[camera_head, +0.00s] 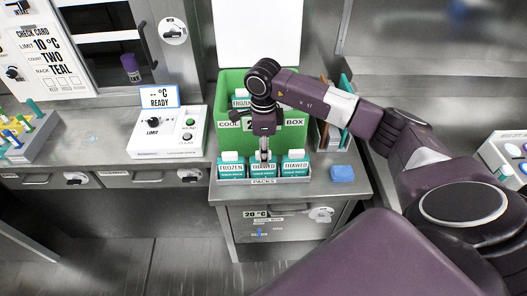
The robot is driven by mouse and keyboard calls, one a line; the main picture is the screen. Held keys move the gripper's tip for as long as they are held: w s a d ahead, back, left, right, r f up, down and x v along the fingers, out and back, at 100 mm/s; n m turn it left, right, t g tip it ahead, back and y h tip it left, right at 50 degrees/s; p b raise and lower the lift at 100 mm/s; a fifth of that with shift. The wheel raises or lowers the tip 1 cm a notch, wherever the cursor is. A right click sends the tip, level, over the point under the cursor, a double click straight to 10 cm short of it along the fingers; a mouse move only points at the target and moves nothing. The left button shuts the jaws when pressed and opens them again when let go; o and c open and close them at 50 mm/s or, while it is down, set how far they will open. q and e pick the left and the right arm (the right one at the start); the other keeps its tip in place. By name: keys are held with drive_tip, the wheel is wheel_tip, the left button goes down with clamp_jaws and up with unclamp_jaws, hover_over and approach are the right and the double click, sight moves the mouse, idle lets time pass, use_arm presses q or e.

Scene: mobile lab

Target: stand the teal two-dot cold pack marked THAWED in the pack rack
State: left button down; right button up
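Three teal cold packs with white caps stand in a row at the front of the bench, above a label reading PACKS. The left pack (231,170) reads FROZEN; the middle pack (263,171) and the right pack (294,169) read THAWED. Their dots are too small to make out. My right gripper (265,155) points down at the top of the middle pack, its fingers at the cap. Whether they grip it is not clear. My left gripper is out of view.
The green cool box (228,84), with a FROZEN pack in it, stands behind the row. A white limit device (165,132) with a READY display stands to the left. A check card (38,50) reads 10 °C, TWO, TEAL.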

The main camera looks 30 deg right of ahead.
drive_tip(key=shift+r, duration=0.25)
drive_tip(key=shift+w+r, duration=0.1)
drive_tip(key=shift+r, duration=0.15)
wheel_tip(320, 180, up, 11)
drive_tip(key=b, duration=0.3)
drive_tip(key=shift+r, duration=0.2)
